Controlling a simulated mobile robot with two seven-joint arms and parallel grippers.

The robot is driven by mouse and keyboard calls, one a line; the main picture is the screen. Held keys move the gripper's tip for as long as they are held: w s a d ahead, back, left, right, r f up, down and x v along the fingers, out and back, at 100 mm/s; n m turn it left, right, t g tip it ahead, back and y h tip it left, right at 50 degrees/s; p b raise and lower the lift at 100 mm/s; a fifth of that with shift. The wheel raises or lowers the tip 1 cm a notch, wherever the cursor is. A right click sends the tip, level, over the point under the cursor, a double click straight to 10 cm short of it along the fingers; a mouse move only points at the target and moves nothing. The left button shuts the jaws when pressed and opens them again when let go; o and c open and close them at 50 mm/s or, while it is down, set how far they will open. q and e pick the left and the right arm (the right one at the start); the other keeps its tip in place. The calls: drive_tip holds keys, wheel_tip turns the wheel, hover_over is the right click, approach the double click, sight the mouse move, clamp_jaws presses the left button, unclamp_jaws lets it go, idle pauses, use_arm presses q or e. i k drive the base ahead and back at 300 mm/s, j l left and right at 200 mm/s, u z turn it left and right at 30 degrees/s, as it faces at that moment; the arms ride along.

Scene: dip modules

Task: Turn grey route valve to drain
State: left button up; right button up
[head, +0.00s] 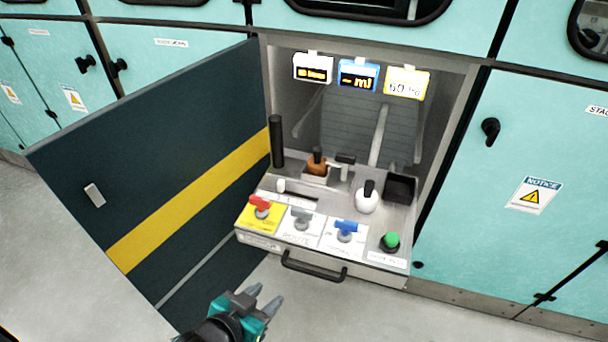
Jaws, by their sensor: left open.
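The grey route valve (302,215) sits on a white label plate marked ROUTE (297,238), on the front panel of a pulled-out drawer unit. A red valve (260,204) on a yellow plate is to its left and a blue valve (346,229) on a white plate is to its right. My left gripper (265,294) is at the bottom of the head view, in front of and below the drawer. Its fingers are apart and empty, and it touches no valve. My right gripper is not in view.
An open dark door (190,130) with a yellow stripe stands left of the drawer. A black handle (313,268) juts from the drawer front. A green button (390,241), a white bottle (366,202) and a black post (276,142) stand on the unit. Displays hang above.

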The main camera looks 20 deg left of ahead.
sight(303, 214)
drive_tip(key=u, duration=1.15)
drive_tip(key=l+u, duration=0.6)
drive_tip(key=l, duration=0.3)
